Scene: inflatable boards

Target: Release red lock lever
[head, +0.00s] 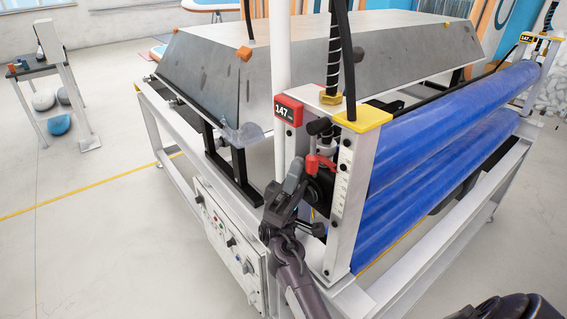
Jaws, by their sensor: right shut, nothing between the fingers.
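The red lock lever (319,164) sits on the inner side of the white roller post, below the red block marked 147 and beside a black round knob. My right gripper (296,172) is shut and empty. Its fingertips point up just left of the lever, very close to it. I cannot tell whether they touch it. My left gripper is not in view.
The white upright post (349,190) with a yellow cap stands right of the lever. Blue rolls (440,135) fill the right side. A large grey slab (215,75) lies behind, and a control panel (228,240) is at lower left. Open floor lies at left.

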